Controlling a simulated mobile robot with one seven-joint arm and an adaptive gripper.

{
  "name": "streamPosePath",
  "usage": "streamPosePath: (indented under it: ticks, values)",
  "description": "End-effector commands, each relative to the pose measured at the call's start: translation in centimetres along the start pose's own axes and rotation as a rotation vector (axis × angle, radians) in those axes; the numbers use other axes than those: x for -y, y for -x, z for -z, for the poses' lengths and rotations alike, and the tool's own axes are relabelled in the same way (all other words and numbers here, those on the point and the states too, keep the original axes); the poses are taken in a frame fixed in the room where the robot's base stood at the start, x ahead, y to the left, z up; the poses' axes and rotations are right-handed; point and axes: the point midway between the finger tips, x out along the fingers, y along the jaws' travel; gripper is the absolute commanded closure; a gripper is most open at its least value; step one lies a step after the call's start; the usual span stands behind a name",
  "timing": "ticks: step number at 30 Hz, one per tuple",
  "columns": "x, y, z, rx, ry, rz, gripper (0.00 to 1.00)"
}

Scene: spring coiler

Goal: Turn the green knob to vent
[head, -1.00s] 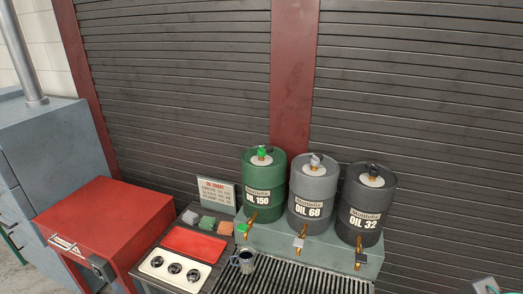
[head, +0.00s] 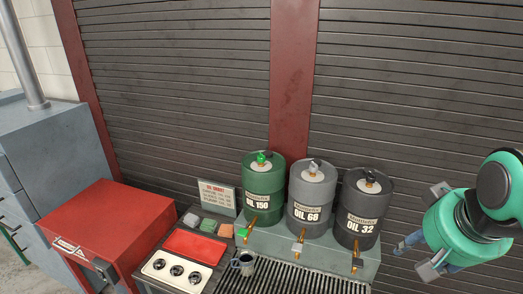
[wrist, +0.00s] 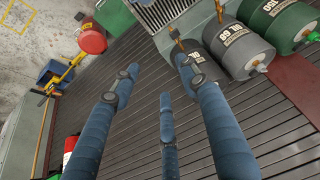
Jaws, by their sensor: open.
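The green knob (head: 262,157) sits on a brass fitting on top of the green OIL 150 drum (head: 263,182). In the wrist view the green knob (wrist: 311,37) shows at the far right edge, on the end of the green drum (wrist: 275,20). The knob's exact setting is too small to read.
A grey OIL 68 drum (head: 312,197) and a dark OIL 32 drum (head: 363,209) stand close beside the green one, with similar top fittings. Brass taps stick out in front. A slatted shutter (head: 420,90) is behind.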

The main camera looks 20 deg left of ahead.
Motion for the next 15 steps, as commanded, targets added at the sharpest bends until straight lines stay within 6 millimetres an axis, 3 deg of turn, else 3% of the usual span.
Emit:
streamPosePath:
  ticks: [3, 15]
  values:
    - [1.4, 0.5, 4.0, 0.008, 0.032, 0.012, 0.56]
    - [7.5, -0.3, 15.9, 0.024, 0.132, 0.049, 0.56]
